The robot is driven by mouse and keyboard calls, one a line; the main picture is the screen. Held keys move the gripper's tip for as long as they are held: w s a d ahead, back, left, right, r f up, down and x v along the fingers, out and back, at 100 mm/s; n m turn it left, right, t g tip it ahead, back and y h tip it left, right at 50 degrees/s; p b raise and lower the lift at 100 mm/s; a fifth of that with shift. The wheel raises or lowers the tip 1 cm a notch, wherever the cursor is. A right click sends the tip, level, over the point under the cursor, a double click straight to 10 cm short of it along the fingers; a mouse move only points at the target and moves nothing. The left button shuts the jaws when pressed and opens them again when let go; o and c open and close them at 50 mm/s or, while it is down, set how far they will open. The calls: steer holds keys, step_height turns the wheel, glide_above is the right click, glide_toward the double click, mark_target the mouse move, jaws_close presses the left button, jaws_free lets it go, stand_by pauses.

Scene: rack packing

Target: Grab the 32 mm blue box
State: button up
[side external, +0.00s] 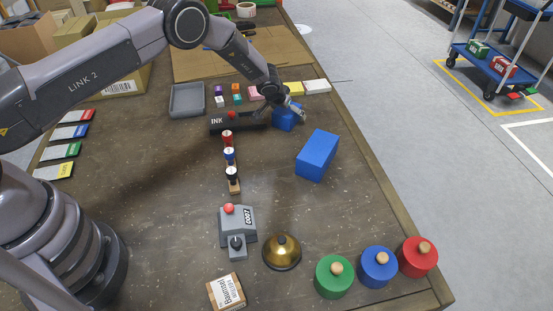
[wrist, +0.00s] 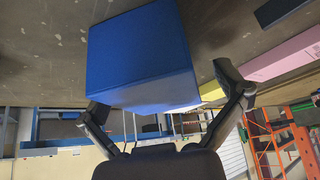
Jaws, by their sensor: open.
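A smaller blue box (side external: 285,120) sits on the table at the far side, right below my gripper (side external: 291,107). A larger, longer blue box (side external: 317,155) lies nearer, to its right and apart from it. No size marking shows on either. In the wrist view, a blue box (wrist: 142,60) fills the upper middle. My gripper (wrist: 165,100) is open there, with one finger by each side of the box's near end. I cannot tell whether the fingers touch it. My gripper partly hides the smaller box in the side view.
An ink pad (side external: 225,122) and a row of stamps (side external: 229,155) stand left of the boxes. Small coloured blocks (side external: 237,99) and a grey tray (side external: 187,100) lie behind. A bell (side external: 282,252) and round knobbed weights (side external: 378,267) stand in front. The table's right edge (side external: 385,180) is close.

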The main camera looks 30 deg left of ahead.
steer(key=shift+f, duration=0.15)
steer(key=c, duration=1.3)
steer(key=shift+w, duration=0.1)
steer(key=shift+c, duration=0.2)
